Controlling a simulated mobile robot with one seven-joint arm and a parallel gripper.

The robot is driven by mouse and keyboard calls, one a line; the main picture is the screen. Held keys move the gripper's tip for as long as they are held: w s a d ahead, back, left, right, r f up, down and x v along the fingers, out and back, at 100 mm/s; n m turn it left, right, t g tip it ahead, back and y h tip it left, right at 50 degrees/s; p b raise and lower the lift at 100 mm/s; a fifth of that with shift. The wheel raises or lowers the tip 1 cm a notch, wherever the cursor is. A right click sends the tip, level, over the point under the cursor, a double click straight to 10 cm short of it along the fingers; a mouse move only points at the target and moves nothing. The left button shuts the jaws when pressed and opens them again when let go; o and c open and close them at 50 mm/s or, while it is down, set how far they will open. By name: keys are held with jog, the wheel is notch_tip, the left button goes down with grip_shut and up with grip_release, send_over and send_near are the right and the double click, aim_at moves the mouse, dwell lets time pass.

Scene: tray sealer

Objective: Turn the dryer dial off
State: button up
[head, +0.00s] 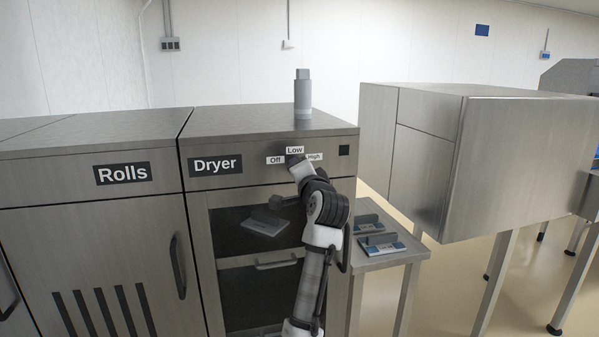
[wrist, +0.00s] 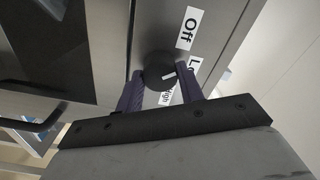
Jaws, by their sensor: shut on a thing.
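The dryer dial (wrist: 153,66) is a dark round knob with a white pointer mark, on the steel front panel. In the wrist view, the Off label (wrist: 188,28), Low label (wrist: 195,64) and High label (wrist: 167,97) surround it. The mark appears to face the Low side; its exact setting is hard to tell. My gripper (wrist: 160,73) has one dark finger on each side of the knob and is shut on it. In the head view, my gripper (head: 294,160) is at the panel below the Low label (head: 294,150) and mostly hides the dial.
The dryer cabinet (head: 245,187) has a grey cylinder (head: 303,95) on top and tray-like items behind its door. The Rolls cabinet (head: 100,200) adjoins it on the left. A small side table (head: 385,262) and a large steel box (head: 500,160) stand to the right.

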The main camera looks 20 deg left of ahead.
jog(key=shift+f+n, duration=0.1)
jog(key=shift+n, duration=2.2)
jog(key=o, duration=1)
jog(key=b+v, duration=0.1)
jog(key=v, duration=1.2)
jog(key=shift+s+d+b, duration=0.25)
jog(key=shift+s+b, duration=0.1)
